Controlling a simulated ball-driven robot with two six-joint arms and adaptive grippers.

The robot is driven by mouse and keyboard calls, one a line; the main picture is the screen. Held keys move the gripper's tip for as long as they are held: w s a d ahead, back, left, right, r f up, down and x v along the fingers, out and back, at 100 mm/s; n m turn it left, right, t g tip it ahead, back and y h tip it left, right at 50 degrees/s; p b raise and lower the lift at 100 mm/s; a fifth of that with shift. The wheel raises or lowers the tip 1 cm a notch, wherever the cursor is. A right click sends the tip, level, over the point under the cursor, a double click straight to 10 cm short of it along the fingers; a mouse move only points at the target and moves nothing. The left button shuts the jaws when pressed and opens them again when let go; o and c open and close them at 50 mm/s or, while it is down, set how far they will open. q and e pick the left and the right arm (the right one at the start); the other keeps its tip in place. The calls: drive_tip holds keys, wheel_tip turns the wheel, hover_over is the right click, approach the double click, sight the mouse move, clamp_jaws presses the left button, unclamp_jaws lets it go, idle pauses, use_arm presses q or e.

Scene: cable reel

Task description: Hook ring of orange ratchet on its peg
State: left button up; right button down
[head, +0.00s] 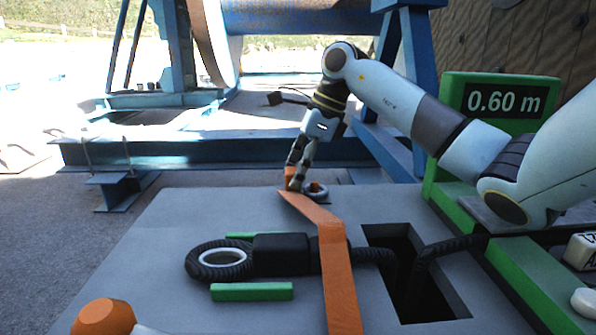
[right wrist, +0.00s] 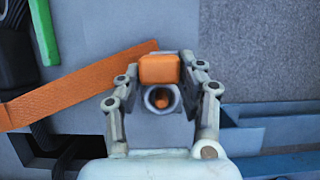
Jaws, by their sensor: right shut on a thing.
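The orange ratchet (right wrist: 159,69) shows in the right wrist view as an orange block between the fingers of my right gripper (right wrist: 160,80). My right gripper (head: 298,180) is shut on it, low over the far edge of the grey platform. A pale grey ring (head: 317,191) is beside the fingertips in the head view. In the right wrist view the ring (right wrist: 150,99) has an orange round end, seemingly the peg (right wrist: 161,99), inside its opening. I cannot tell whether the ring is seated or only lined up above it.
An orange strap (head: 335,255) runs across the grey platform (head: 170,225). A black cable with a looped end (head: 220,262) lies between green bars (head: 252,291). A dark rectangular opening (head: 440,295) is at right. A green-framed display (head: 505,100) reads 0.60 m.

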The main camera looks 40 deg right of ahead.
drive_tip(key=c, duration=0.7)
unclamp_jaws()
drive_tip(key=shift+r, duration=0.1)
drive_tip(key=v, duration=1.1)
drive_tip(key=shift+s+d+r, duration=0.15)
drive_tip(key=shift+r, duration=0.2)
